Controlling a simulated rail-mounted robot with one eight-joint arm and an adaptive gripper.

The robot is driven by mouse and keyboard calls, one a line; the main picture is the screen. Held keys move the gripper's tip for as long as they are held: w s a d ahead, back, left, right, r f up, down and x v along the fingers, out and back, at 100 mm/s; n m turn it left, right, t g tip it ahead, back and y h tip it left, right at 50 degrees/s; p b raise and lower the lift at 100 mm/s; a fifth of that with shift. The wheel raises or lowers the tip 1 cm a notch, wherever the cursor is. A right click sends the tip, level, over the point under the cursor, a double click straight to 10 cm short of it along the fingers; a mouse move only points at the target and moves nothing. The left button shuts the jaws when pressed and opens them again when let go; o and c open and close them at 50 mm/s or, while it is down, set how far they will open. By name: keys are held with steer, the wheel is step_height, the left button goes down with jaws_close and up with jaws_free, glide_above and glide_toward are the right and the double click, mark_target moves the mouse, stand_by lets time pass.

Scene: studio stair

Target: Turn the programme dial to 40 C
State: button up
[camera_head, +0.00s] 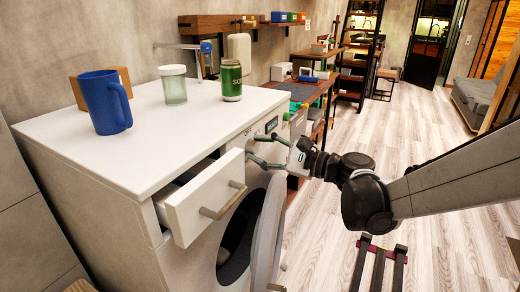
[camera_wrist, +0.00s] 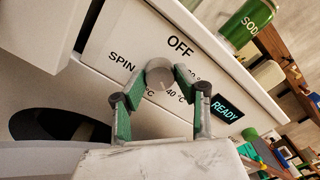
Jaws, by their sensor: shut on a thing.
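The programme dial (camera_wrist: 160,73) is a round grey knob on the washing machine's (camera_head: 100,168) front panel. In the wrist view, OFF is printed above it, SPIN to the left and 40 °C below right. Other temperature labels are partly covered by my fingers. My gripper (camera_head: 263,150) is at the panel, with its green-padded fingers (camera_wrist: 160,82) closed on opposite sides of the dial. I cannot make out which label the dial points to. A lit display (camera_wrist: 227,109) right of the dial reads READY. In the head view the dial is hard to make out.
The detergent drawer (camera_head: 205,200) is pulled out, and the round door (camera_head: 268,235) stands open below my gripper. A blue mug (camera_head: 103,102), a lidded glass jar (camera_head: 174,86) and a green soda can (camera_head: 232,82) stand on the machine's top. Floor (camera_head: 335,210) to the right is largely clear.

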steer(key=o, duration=1.1)
steer(key=v, duration=1.2)
